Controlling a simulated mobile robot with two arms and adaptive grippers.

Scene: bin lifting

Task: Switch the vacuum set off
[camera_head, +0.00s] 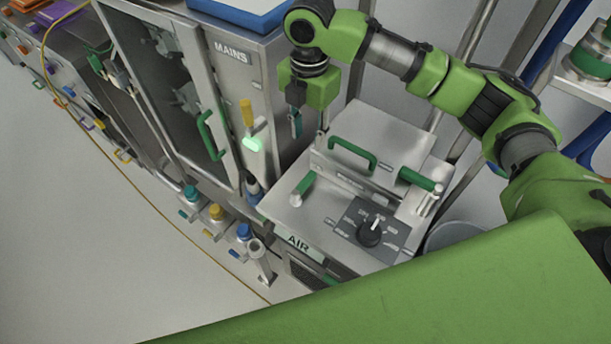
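A steel unit (283,213) with an AIR label stands in the middle. Its sloping top carries a dark panel with a black rotary knob (370,232), whose white pointer faces up. A tall cabinet marked MAINS (233,54) stands behind it to the left. On the cabinet's side are a yellow lever (247,112) and a glowing pale green lamp (253,144). No label naming the vacuum set is readable. My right gripper (296,123) hangs down right of the lever and lamp, seen edge-on, so its opening is unclear. My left gripper is out of view.
Green handles (352,152) stick up from the steel unit's top. A green door handle (211,136) is on the cabinet's glass door. Several coloured valves (216,212) sit low at the cabinet's foot. A yellow cable (150,195) crosses the open floor at left.

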